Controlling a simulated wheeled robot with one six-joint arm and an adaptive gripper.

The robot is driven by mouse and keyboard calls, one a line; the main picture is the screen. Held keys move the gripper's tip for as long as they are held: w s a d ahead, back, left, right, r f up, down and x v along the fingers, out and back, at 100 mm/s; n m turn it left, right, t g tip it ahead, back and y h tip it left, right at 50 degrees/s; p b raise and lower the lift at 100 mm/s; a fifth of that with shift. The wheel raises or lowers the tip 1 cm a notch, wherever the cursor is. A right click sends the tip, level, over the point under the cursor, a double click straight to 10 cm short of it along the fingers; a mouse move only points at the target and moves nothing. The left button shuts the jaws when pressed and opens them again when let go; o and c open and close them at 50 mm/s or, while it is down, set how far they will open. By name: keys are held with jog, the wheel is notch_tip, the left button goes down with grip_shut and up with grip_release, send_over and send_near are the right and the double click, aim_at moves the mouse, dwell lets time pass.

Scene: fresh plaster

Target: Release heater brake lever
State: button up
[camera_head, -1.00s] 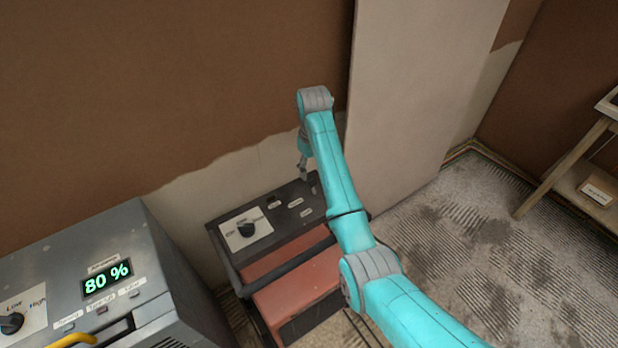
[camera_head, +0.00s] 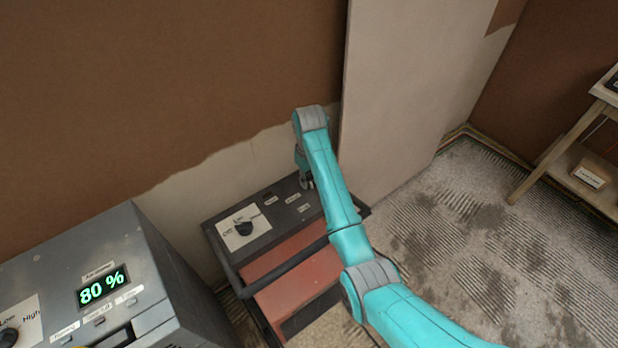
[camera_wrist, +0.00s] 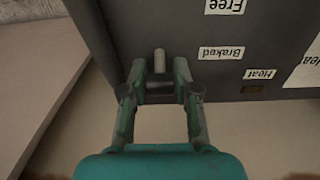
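The heater is a black and red machine (camera_head: 292,284) against the wall in the head view. Its dark panel fills the top of the wrist view (camera_wrist: 140,25), with upside-down labels "Free" (camera_wrist: 225,5), "Braked" (camera_wrist: 221,53) and "Heat". The brake lever shows as a short pale grey peg (camera_wrist: 159,58) level with the "Braked" label. My gripper (camera_wrist: 160,80) is at the panel's edge, its two fingertips apart on either side of the peg's near end. A gap shows between fingers and peg. A dark part sits between the fingers. In the head view my arm hides the lever.
A pale board (camera_head: 400,110) leans on the wall right of the heater. A wooden shelf (camera_head: 560,170) stands at the right. The streaked floor (camera_head: 470,250) between is clear.

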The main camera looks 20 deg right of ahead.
grip_shut()
jog(key=shift+s, duration=0.1)
jog(key=t, duration=0.1)
jog(key=s+t, duration=0.1)
jog(key=t+y, duration=0.1)
jog(key=shift+s+d+r, duration=0.15)
jog(key=shift+d, duration=0.1)
jog(key=shift+s+d+t+y, duration=0.15)
jog(key=shift+s+t+y, duration=0.3)
jog(key=shift+t, duration=0.75)
